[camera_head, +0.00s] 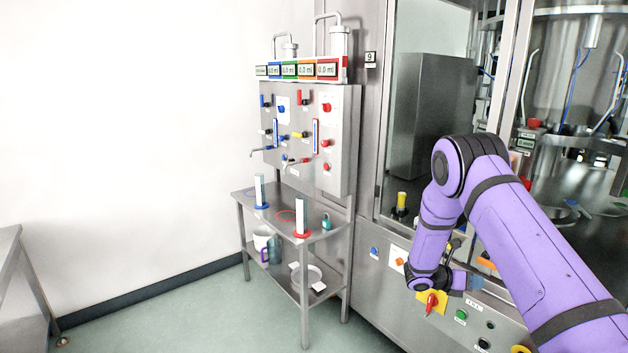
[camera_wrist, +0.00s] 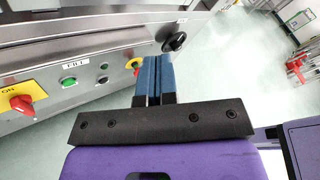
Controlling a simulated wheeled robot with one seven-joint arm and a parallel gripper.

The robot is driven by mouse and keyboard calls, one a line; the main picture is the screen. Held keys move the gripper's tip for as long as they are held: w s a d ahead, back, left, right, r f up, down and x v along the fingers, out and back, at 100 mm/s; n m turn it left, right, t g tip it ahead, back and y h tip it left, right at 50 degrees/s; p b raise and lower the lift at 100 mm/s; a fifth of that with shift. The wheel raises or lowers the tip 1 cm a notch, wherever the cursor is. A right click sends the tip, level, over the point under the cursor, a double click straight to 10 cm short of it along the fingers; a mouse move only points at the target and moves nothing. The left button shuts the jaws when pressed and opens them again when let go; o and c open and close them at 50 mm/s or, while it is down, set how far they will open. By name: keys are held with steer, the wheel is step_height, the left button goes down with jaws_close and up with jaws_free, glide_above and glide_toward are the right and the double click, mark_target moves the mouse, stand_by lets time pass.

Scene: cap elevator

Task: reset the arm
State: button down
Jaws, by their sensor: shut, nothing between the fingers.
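My purple arm reaches in from the lower right of the head view, bent at the elbow, its wrist low in front of the steel machine (camera_head: 370,264). My gripper (camera_wrist: 156,60) shows in the wrist view with its two blue fingers together and nothing between them. The fingers point toward the machine's control panel (camera_wrist: 85,75), beside a red and yellow button (camera_wrist: 134,64) and a black knob (camera_wrist: 174,42). I cannot tell whether they touch anything.
A red and yellow switch (camera_head: 431,301) sits just below my wrist; it also shows in the wrist view (camera_wrist: 22,103). A steel bench (camera_head: 270,220) with cylinders stands to the left under a valve panel (camera_head: 340,150). The floor (camera_head: 190,325) at lower left is clear.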

steer(key=s+a+r+m+g+y, duration=0.1)
steer(key=s+a+r+m+y, duration=0.15)
steer(key=s+r+m, duration=0.45)
steer(key=s+a+r+m+y, duration=0.1)
steer(key=s+r+m+y, duration=0.15)
steer(key=r, duration=0.85)
steer(key=s+a+r+m+g+y, duration=0.1)
steer(key=s+r+m+y, duration=0.25)
steer(key=s+r, duration=0.4)
steer(key=s+a+r+m+t+y, duration=0.2)
steer(key=s+a+r+m, duration=0.2)
steer(key=s, duration=0.3)
steer(key=s+a+r+m+t+y, duration=0.3)
steer(key=s+r+m, duration=0.1)
steer(key=s, duration=0.4)
steer(key=s+a+r+m+t+y, duration=0.2)
steer(key=s+a+r+m, duration=0.2)
steer(key=s, duration=0.4)
steer(key=shift+a+r, duration=0.3)
steer(key=shift+a, duration=0.05)
steer(key=shift+d, duration=0.1)
